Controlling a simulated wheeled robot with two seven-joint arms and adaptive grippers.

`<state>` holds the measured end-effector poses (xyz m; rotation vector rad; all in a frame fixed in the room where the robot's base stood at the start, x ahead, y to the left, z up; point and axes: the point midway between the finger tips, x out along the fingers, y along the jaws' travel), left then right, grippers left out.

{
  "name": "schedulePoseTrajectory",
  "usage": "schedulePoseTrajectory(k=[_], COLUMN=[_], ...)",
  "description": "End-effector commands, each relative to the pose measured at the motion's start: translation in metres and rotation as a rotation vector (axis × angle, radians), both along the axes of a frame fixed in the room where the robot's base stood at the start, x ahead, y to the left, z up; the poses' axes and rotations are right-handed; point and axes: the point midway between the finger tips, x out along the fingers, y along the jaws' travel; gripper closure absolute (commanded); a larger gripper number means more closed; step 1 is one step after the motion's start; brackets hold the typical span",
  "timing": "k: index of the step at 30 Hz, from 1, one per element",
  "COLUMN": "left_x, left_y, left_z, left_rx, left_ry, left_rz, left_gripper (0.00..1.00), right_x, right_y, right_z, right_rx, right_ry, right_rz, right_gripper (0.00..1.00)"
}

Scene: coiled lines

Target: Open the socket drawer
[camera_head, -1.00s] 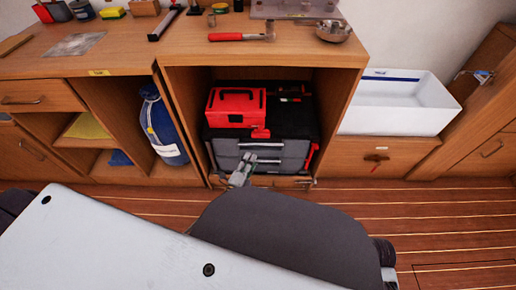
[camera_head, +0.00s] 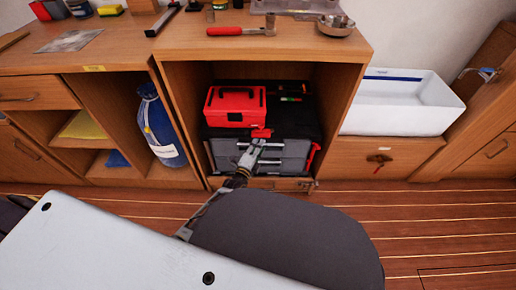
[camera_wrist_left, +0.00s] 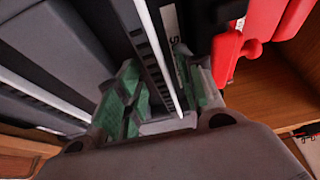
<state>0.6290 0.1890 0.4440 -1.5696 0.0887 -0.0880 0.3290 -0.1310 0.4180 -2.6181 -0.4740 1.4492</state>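The grey tool chest (camera_head: 290,158) with stacked drawers stands inside the open wooden cabinet, and its drawers look shut. The socket drawer (camera_wrist_left: 172,25) shows in the left wrist view with a partly hidden white label beginning "SO". A long pull with a white edge (camera_wrist_left: 158,52) runs along its front. My left gripper (camera_head: 252,153) is in front of the upper drawers in the head view. In the left wrist view, its green-padded fingers (camera_wrist_left: 163,92) are apart, on either side of the pull. I cannot tell whether they touch it. My right gripper is out of view.
A red toolbox (camera_head: 236,106) sits on top of the chest. A red latch (camera_wrist_left: 228,55) is close to my finger in the wrist view. Cabinet walls flank the chest. A blue bag (camera_head: 160,125) stands in the left bay. Wooden floor (camera_head: 430,215) is clear at right.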

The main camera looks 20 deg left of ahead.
Motion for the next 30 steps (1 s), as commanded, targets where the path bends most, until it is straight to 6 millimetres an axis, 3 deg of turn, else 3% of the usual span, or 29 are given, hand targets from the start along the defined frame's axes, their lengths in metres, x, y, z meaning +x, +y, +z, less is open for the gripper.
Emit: schedulePoseTrajectory(k=[11,20,30], left_x=[0.0024,0.0023,0.002], left_y=[-0.0004,-0.0003,0.0003], left_z=[0.0003,0.0003,0.0001], left_rx=[0.0,0.001,0.001], left_ry=[0.0,0.0,0.001], left_rz=[0.0,0.0,0.0], left_gripper=[0.62,1.0,1.0], right_x=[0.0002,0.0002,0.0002], right_y=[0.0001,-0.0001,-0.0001], right_z=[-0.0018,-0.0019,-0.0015], right_rx=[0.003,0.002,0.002], right_ry=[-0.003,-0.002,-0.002], right_rz=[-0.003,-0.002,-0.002], right_gripper=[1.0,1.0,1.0])
